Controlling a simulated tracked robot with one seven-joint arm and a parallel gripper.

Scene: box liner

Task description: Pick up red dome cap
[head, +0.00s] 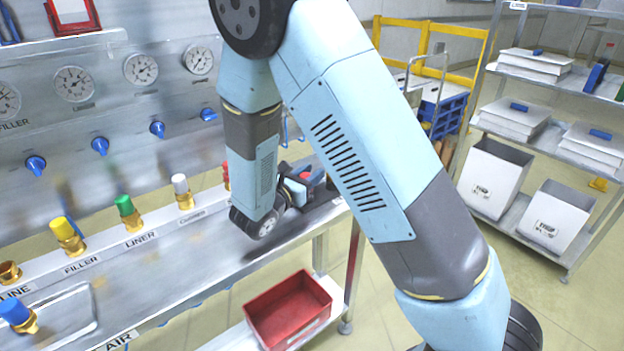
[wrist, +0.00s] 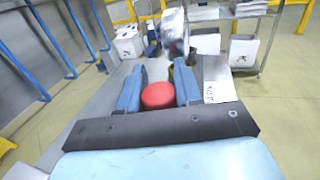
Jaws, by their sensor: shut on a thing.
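The red dome cap (wrist: 158,96) sits between the two blue fingers of my gripper (wrist: 158,80) in the wrist view, and the fingers close on its sides. In the head view a bit of the red cap (head: 304,172) shows at my gripper (head: 305,187), over the far right end of the metal bench (head: 180,252). My arm and gripper hide much of this spot, and I cannot tell whether the cap touches the bench.
A red bin (head: 288,308) sits below. Shelving (head: 545,140) stands at right.

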